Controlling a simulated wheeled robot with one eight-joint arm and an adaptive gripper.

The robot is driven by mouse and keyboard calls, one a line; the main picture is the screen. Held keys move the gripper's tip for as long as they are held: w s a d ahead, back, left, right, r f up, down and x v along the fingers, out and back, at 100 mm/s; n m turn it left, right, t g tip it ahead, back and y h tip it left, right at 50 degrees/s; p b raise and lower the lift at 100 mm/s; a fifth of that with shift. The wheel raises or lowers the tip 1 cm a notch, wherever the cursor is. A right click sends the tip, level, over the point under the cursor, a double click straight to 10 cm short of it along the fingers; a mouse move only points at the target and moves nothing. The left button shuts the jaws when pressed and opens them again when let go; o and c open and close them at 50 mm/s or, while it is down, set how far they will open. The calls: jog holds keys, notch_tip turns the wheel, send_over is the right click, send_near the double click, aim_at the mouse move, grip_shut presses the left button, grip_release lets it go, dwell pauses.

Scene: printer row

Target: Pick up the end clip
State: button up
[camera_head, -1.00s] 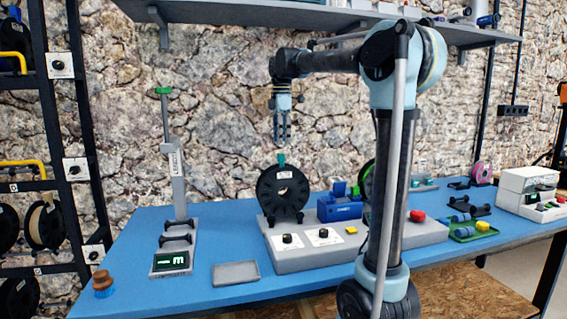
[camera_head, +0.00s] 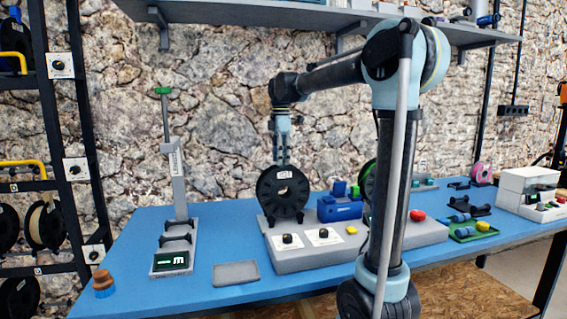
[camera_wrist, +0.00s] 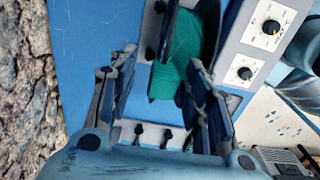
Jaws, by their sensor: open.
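The end clip looks like a teal-green piece at the top of a black spool (camera_head: 284,192). In the head view my gripper (camera_head: 282,158) points down at the spool's top rim and hides the clip. In the wrist view teal-green material (camera_wrist: 176,62) shows between and beyond the fingers of my gripper (camera_wrist: 160,72). I cannot tell there where the clip ends and any filament begins. The fingers are open, one on each side of the green, with no clear contact.
The spool stands on a grey base (camera_head: 330,257) with knobs and a red button (camera_head: 417,215). A blue box (camera_head: 340,208) is right of the spool. A grey tray (camera_head: 236,273) lies in front. A tall grey stand (camera_head: 179,180) is at left.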

jog(key=c, duration=0.8)
notch_tip(320, 180, up, 10)
jog(key=shift+r, duration=0.1)
